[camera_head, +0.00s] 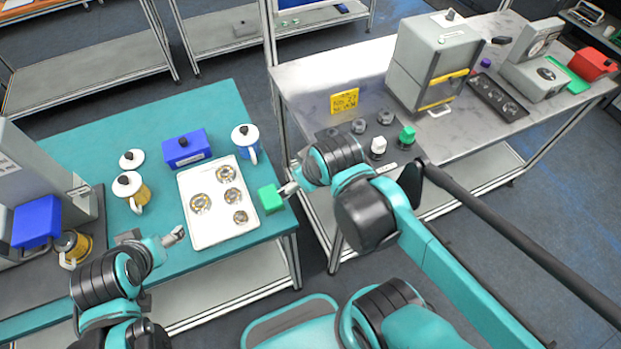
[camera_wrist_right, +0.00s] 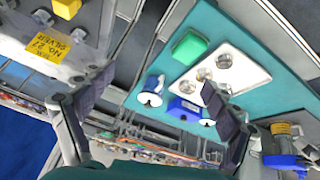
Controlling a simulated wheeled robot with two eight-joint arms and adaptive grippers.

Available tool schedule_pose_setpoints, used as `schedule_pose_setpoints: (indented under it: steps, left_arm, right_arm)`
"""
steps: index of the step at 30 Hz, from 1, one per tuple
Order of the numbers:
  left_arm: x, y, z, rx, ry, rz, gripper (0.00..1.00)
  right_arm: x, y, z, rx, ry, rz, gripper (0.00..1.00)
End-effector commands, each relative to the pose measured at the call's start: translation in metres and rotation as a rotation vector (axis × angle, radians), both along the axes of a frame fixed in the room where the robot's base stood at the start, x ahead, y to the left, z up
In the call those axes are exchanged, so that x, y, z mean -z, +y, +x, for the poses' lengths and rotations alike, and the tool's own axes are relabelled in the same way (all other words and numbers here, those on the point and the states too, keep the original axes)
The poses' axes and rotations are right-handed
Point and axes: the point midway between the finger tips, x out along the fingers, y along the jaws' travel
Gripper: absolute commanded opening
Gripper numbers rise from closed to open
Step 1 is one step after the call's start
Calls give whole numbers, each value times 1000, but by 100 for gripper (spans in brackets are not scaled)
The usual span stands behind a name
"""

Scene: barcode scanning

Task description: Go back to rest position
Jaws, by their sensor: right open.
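My right gripper (camera_head: 288,189) is over the right edge of the teal table (camera_head: 215,105), close to a green block (camera_head: 270,198). In the right wrist view its two fingers are spread, with nothing between them in grip (camera_wrist_right: 158,92). The green block (camera_wrist_right: 189,46) shows there beyond the fingers, apart from them, on the table beside the white tray (camera_wrist_right: 258,75). My left gripper (camera_head: 174,237) is over the teal table, left of the white tray (camera_head: 190,185). It is small in view, and its jaws are unclear.
The grey table (camera_head: 300,65) bears a yellow sign (camera_head: 344,101) and a large grey machine (camera_head: 432,60). A floor gap separates the tables.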

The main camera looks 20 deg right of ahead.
Motion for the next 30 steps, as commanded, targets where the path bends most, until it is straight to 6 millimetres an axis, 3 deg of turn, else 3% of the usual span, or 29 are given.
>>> schedule_pose_setpoints:
  steps: [6, 17, 20, 27, 30]
  left_arm:
    - [0, 0, 0, 0, 0, 0, 73]
    - [2, 0, 0, 0, 0, 0, 73]
    - [13, 0, 0, 0, 0, 0, 73]
    - [61, 0, 0, 0, 0, 0, 73]
    - [63, 0, 0, 0, 0, 0, 73]
  right_arm:
    - [3, -12, -16, 238, -105, 130, 89]
    - [5, -13, -17, 263, -115, 145, 89]
    - [16, -13, -17, 262, -114, 144, 89]
    - [64, -13, -17, 261, -114, 143, 89]
    - [66, -13, -17, 261, -114, 143, 89]
